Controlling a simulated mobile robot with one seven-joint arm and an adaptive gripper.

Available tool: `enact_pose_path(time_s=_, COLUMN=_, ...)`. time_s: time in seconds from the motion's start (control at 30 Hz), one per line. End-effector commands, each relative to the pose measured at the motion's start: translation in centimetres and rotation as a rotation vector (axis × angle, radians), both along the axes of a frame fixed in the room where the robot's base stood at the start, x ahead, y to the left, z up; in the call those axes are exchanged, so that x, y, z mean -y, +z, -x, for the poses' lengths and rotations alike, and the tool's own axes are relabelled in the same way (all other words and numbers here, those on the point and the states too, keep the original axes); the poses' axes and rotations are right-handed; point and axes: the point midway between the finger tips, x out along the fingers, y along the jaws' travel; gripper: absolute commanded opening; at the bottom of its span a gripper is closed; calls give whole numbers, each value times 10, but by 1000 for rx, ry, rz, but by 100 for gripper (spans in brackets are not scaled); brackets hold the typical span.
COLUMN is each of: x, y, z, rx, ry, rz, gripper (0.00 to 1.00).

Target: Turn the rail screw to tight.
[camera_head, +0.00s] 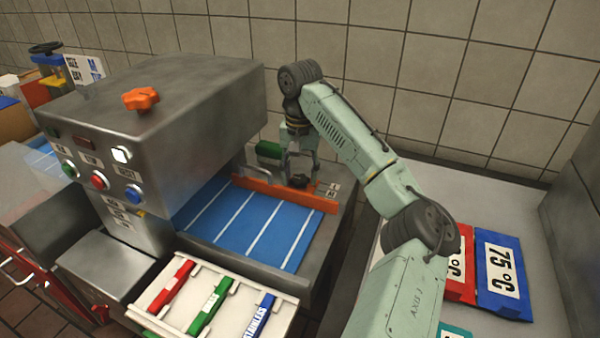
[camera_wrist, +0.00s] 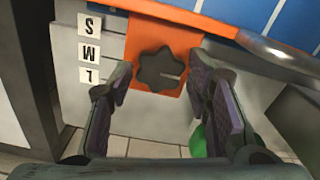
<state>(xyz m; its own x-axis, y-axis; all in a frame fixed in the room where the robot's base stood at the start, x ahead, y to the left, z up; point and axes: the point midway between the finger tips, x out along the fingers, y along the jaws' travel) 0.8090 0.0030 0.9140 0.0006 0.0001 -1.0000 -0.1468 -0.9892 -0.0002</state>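The rail screw is a black lobed knob (camera_wrist: 160,70) on an orange bracket plate (camera_wrist: 178,48). In the head view the knob (camera_head: 291,181) is small and sits behind the orange rail (camera_head: 285,195), under my arm. My gripper (camera_wrist: 162,98) is open. Its two fingers stand either side of the knob in the wrist view, with gaps between pads and knob. I cannot tell how far the tips are above it. In the head view my gripper (camera_head: 300,165) points down at the knob. A thin pale line marks the knob's right side.
Labels S, M, L (camera_wrist: 90,50) lie left of the bracket. A curved metal handle (camera_wrist: 280,52) crosses at the right. A green cylinder (camera_head: 268,150) sits beside my gripper. The blue belt (camera_head: 240,225) lies in front of the rail, under the steel machine housing (camera_head: 190,115).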

Motion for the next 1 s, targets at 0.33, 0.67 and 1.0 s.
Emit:
enact_pose_path(time_s=0.33, x=0, y=4, z=0, rx=2, ry=1, rz=1, gripper=47)
enact_pose_path(time_s=0.67, x=1, y=64, z=-1, rx=4, ry=-1, rz=5, gripper=47)
enact_pose_path(time_s=1.0, x=0, y=115, z=0, rx=2, ry=0, rz=2, gripper=47)
